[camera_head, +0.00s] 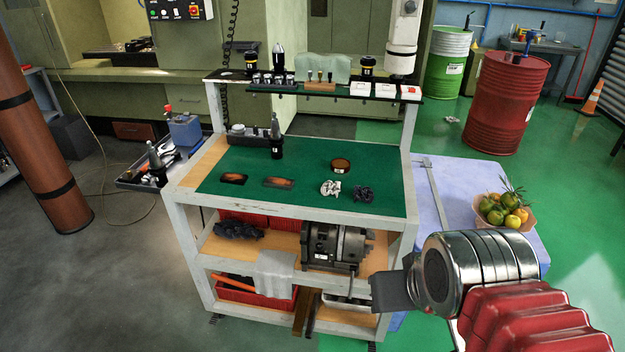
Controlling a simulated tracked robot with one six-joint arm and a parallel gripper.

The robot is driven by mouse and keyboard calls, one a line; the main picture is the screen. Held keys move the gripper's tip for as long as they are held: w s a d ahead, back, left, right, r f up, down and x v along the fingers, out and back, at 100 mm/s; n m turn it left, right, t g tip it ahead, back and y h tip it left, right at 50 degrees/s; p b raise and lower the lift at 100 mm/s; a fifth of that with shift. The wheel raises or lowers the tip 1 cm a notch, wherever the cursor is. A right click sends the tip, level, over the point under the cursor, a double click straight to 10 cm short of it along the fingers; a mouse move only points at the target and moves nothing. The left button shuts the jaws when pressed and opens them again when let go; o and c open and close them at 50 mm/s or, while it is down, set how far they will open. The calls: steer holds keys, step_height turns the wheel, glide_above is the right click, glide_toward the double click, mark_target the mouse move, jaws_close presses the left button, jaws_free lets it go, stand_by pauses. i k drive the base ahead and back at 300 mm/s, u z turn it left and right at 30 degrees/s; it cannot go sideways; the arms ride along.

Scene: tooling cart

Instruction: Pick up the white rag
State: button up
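A pale grey-white rag (275,273) hangs over the front edge of the cart's middle shelf, left of a dark metal chuck device (335,246). Its lower end hangs in front of a red bin on the bottom shelf. My gripper (388,291) is the dark piece at the end of my arm at lower right. It appears to the right of the rag, apart from it, with the chuck device between them in the picture. The gripper is seen side-on, and I cannot tell its finger opening.
The tooling cart (300,211) has a green top with small parts and a raised rear shelf. A blue-covered table (452,176) with a fruit bowl (505,212) stands at right, beside my arm. Grey floor lies open at front left.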

mark_target(331, 186)
steer(key=u, duration=0.4)
steer(key=i, duration=1.05)
steer(key=u, duration=0.35)
